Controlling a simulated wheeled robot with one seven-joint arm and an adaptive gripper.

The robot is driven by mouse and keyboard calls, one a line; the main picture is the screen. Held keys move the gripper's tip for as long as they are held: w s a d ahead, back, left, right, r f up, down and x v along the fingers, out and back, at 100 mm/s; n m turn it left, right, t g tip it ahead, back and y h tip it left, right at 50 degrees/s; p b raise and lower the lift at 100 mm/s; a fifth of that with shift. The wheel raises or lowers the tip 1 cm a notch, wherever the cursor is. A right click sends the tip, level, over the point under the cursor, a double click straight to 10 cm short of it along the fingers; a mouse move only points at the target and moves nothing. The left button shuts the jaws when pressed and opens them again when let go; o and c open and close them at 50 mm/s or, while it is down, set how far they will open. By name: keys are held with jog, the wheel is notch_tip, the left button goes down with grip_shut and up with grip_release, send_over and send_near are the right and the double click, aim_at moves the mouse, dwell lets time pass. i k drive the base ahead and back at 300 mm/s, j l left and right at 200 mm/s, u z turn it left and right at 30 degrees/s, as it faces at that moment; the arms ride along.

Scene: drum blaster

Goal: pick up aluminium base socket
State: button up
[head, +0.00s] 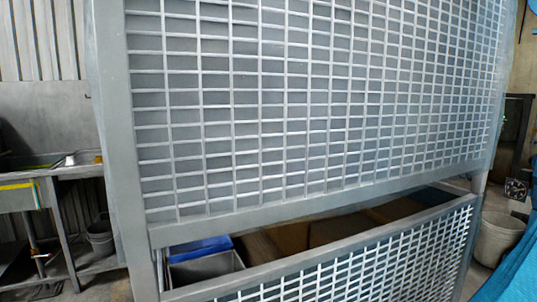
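I cannot make out an aluminium base socket anywhere in the head view. My gripper is not in view. A large grey metal grille panel (300,92) fills most of the view. Below it, through a gap, I see a grey open-topped bin (206,268) and a blue bin (200,249) beside it. The inside of the grey bin is mostly hidden.
A lower grille (385,262) closes off the front below the gap. A workbench (75,171) with small items stands at the left, with a bucket (100,236) beneath. A pale bin (497,238) and a blue surface (515,275) are at the right.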

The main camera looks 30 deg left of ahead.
aim_at(69, 160)
jog(key=u, duration=2.15)
